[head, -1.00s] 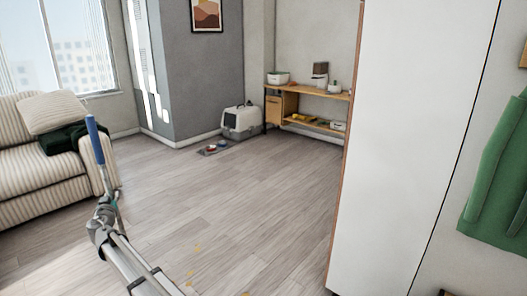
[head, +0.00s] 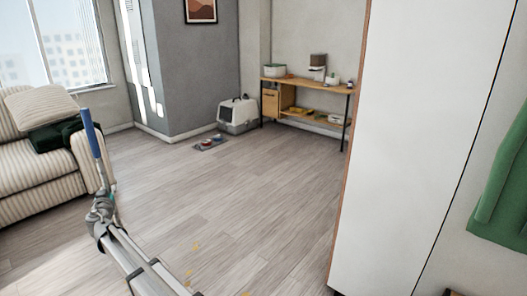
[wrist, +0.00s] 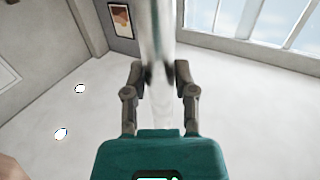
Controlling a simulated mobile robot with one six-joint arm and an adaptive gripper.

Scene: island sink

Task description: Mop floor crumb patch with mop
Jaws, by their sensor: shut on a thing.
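The mop shows as a long pole with a blue grip (head: 91,133) at its upper end, leaning slightly, in the left of the head view. My gripper (head: 104,212) is around the pole below the blue grip. In the wrist view, the two fingers of my gripper (wrist: 158,82) close on the pale, blurred pole (wrist: 157,35) between them. The mop's head is not visible in either view. The crumb patch (head: 187,273) shows as several small yellow bits on the wood floor, right of my arm near the bottom edge of the head view.
A striped sofa (head: 40,180) stands at the left. A tall white cabinet (head: 420,130) blocks the right side. A pet carrier (head: 238,114), a mat with bowls (head: 210,143) and a wooden shelf (head: 305,82) stand at the back. The floor between is clear.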

